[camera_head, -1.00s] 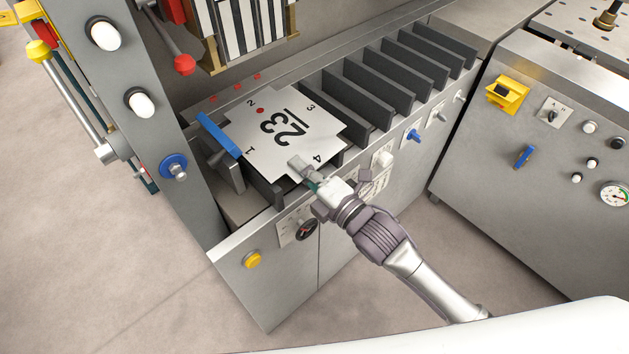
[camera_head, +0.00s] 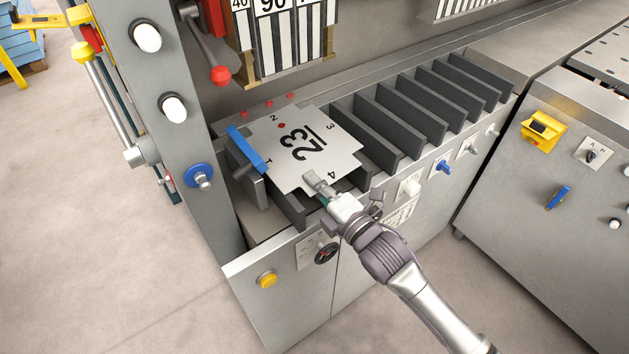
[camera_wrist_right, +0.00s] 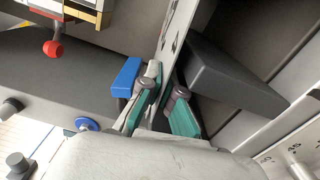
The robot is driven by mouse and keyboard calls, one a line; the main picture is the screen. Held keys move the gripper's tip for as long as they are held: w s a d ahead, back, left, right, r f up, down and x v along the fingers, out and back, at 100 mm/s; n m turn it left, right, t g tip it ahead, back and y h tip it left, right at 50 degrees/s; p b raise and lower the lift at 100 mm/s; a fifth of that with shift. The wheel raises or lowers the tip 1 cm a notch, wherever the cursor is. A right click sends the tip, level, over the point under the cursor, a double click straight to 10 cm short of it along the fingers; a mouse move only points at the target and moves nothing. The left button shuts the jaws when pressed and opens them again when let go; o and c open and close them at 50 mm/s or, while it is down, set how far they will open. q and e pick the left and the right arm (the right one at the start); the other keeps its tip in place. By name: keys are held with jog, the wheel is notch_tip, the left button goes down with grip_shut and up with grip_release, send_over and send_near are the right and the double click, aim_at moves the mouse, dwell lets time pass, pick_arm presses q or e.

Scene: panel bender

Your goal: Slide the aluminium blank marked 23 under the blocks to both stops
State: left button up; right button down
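The aluminium blank (camera_head: 322,160) is a thin light plate with notched corners, marked 23, with small numbers at its sides and a red dot. It lies flat over the dark bars at the left of the bed. Its left side is close beside the blue bar stop (camera_head: 246,149); contact is unclear. My right gripper (camera_head: 314,181) is at its front edge near the 4. In the right wrist view the plate, seen nearly edge-on, runs between my two fingers (camera_wrist_right: 164,98), which are closed on it. My left gripper is not in view.
Striped blocks (camera_head: 279,38) marked 40 and 90 hang behind the bed. A red-knobbed lever (camera_head: 220,75) is beside them. Three red spots (camera_head: 268,103) lie behind the blank. Upright dark bars (camera_head: 412,112) fill the bed to the right. A grey column (camera_head: 158,75) stands left.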

jog(key=shift+f, duration=0.1)
jog(key=shift+s+a, duration=0.6)
jog(key=shift+a, duration=0.25)
dwell(1.5)
jog(key=shift+w+a, duration=0.1)
jog(key=shift+a, duration=0.1)
dwell(0.5)
jog(key=c, duration=1.2)
grip_release()
jog(key=shift+a, duration=0.15)
jog(key=shift+c, duration=0.2)
jog(key=shift+s+d+f, duration=0.1)
jog(key=shift+s+d, duration=0.25)
jog(key=shift+d, duration=0.05)
jog(key=v, duration=1.1)
